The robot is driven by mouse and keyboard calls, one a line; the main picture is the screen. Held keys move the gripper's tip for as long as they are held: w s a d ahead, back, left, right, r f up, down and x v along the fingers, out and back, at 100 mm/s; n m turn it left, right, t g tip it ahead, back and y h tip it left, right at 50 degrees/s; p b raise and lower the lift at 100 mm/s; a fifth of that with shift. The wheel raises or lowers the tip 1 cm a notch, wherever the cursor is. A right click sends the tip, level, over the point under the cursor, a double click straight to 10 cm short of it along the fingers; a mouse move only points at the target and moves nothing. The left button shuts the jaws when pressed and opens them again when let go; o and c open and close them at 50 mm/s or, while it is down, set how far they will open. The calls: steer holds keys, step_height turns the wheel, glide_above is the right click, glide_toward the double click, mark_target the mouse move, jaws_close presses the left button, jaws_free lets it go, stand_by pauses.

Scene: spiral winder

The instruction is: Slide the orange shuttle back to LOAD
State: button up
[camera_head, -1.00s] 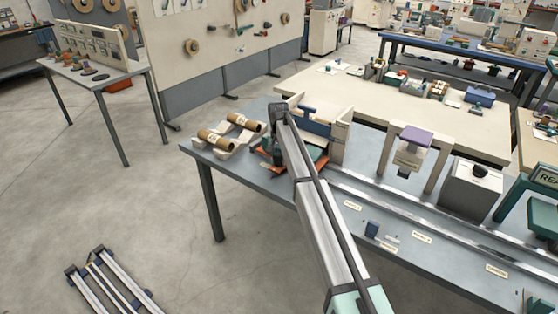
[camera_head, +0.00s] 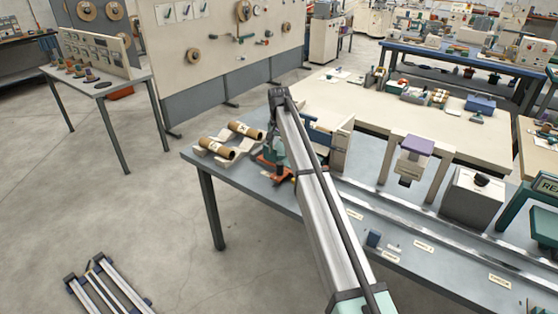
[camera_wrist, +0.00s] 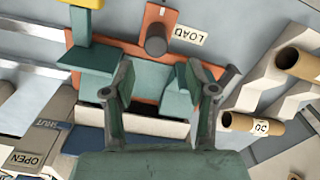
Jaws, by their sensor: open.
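The orange shuttle (camera_wrist: 150,18) shows in the wrist view as an orange plate with teal blocks and a dark round knob (camera_wrist: 156,42). A LOAD label (camera_wrist: 190,35) lies beside the knob. My gripper (camera_wrist: 158,76) is open, its fingertips apart on either side of and below the knob in the picture, with nothing between them. I cannot tell whether a finger touches the shuttle. In the head view the shuttle (camera_head: 268,165) is at the left end of the bench, partly hidden by my arm.
Cardboard tubes (camera_head: 216,143) sit on a cream rack to the left. A metal rail (camera_head: 410,218) runs right along the bench, with a purple-topped stand (camera_head: 417,146) and a grey box (camera_head: 472,200) behind it. OPEN (camera_wrist: 25,159) and SHUT labels lie at lower left in the wrist view.

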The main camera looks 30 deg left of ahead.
steer(key=shift+r, duration=1.5)
